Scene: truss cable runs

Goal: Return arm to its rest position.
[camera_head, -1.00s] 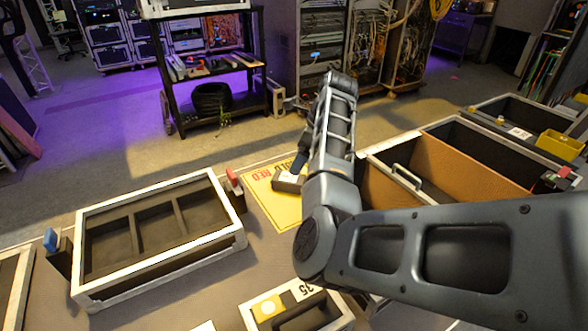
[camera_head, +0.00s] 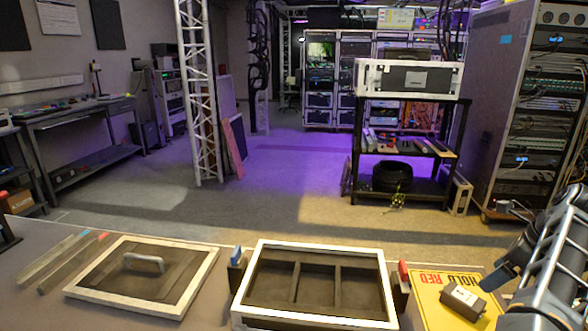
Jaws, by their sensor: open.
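My arm (camera_head: 555,265) shows at the right edge of the head view, its grey ribbed link cut off by the frame. My gripper (camera_head: 499,284) is partly hidden beside that link, dark and pointing down over the right side of the yellow HOLD RED mat (camera_head: 428,301). It looks open, with nothing seen between its fingers. A small grey block with a white label (camera_head: 462,297) lies on the mat, just left of my gripper and apart from it as far as I can tell.
An open tray with three compartments (camera_head: 318,243) stands on the table between a blue-tagged post (camera_head: 237,268) and a red-tagged post (camera_head: 401,285). Left of it lies a framed lid with a handle (camera_head: 82,291), then several loose strips (camera_head: 62,266). A black cart (camera_head: 405,205) stands beyond the table.

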